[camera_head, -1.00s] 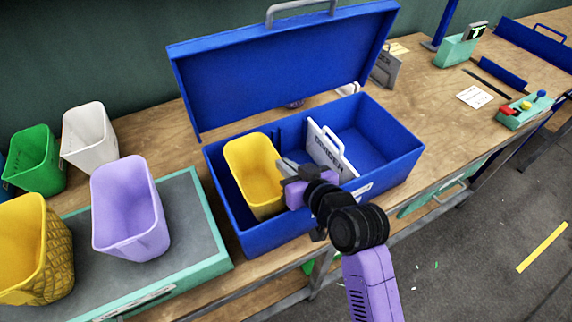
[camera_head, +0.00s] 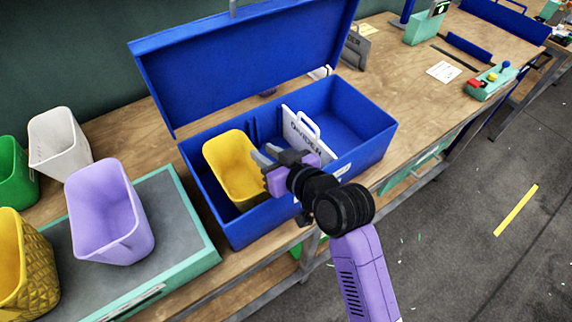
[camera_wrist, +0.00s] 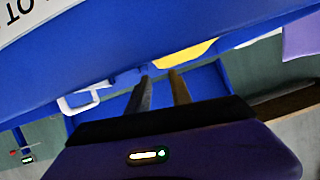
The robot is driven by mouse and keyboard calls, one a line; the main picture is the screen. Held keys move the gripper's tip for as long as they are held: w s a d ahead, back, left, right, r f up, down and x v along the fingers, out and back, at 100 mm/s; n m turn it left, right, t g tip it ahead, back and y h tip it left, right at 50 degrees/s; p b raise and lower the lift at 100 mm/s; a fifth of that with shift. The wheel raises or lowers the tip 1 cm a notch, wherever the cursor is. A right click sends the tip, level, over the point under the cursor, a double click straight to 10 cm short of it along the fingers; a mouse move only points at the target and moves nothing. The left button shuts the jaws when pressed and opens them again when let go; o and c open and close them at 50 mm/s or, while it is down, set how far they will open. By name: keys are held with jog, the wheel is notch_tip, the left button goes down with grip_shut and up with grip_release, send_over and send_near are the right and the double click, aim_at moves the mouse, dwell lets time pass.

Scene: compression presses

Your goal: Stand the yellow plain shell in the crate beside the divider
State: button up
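The yellow plain shell (camera_head: 229,160) stands in the left compartment of the blue crate (camera_head: 247,228), its open end up. The white divider (camera_head: 299,136) stands in the crate to its right, with a gap between them. My gripper (camera_head: 263,155) is beside the shell's right rim, over the crate. Its fingers (camera_wrist: 158,92) are apart with nothing between them. In the wrist view, part of the yellow shell (camera_wrist: 182,56) shows just beyond the fingertips. The shell's lower part is hidden by the crate's front wall.
The crate's lid (camera_head: 250,60) stands open behind it. Left are a lilac shell (camera_head: 105,210) on a grey-topped tray (camera_head: 182,225), a patterned yellow shell (camera_head: 20,265), a white shell (camera_head: 58,140) and a green shell (camera_head: 15,172). The crate's right compartment is empty.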

jog(key=v, duration=1.1)
jog(key=shift+b, duration=0.4)
jog(key=shift+f, duration=0.15)
jog(key=s+d+f+m+t+h, duration=0.1)
jog(key=s+d+f+m+h, duration=0.2)
jog(key=s+d+f, duration=0.3)
jog(key=s+d+f+m+t+h, duration=0.2)
jog(key=s+d+f, duration=0.1)
jog(key=s+d, duration=0.45)
jog(key=s+d+r+h, duration=0.1)
jog(key=s+d+r, duration=0.1)
jog(key=s, duration=0.7)
jog(key=s+d+r+t+h, duration=0.1)
jog(key=s+d+r+h, duration=0.1)
jog(key=s, duration=0.6)
jog(key=shift+s+d+r+m, duration=0.4)
jog(key=shift+r, duration=0.35)
